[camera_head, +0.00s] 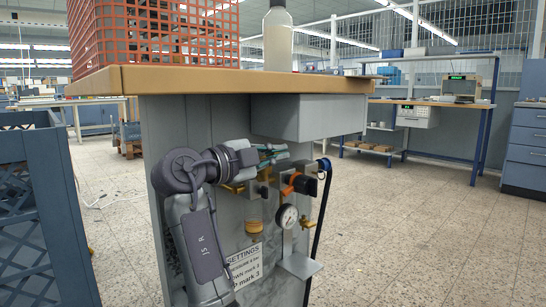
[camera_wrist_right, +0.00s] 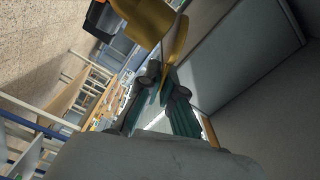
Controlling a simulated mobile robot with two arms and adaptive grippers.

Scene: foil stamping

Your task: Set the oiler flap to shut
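My right gripper (camera_head: 274,153) has teal finger pads and reaches under the bench top to a row of air fittings. In the right wrist view its fingers (camera_wrist_right: 163,85) lie close together beside a yellow part (camera_wrist_right: 155,22) with a thin yellow edge running down to the fingertips. I cannot tell whether they grip it. I cannot make out for certain which part is the oiler flap; my gripper partly hides the fittings. An orange-and-black fitting (camera_head: 298,184) sits to the right, and a yellow lever (camera_head: 233,187) lies below my wrist. My left gripper is not in view.
A pressure gauge (camera_head: 287,216), an amber bowl (camera_head: 254,227) and a settings sign (camera_head: 245,266) are below the fittings. A grey box (camera_head: 310,117) hangs under the wooden bench top (camera_head: 200,80). A blue crate (camera_head: 35,210) stands left; the floor at right is clear.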

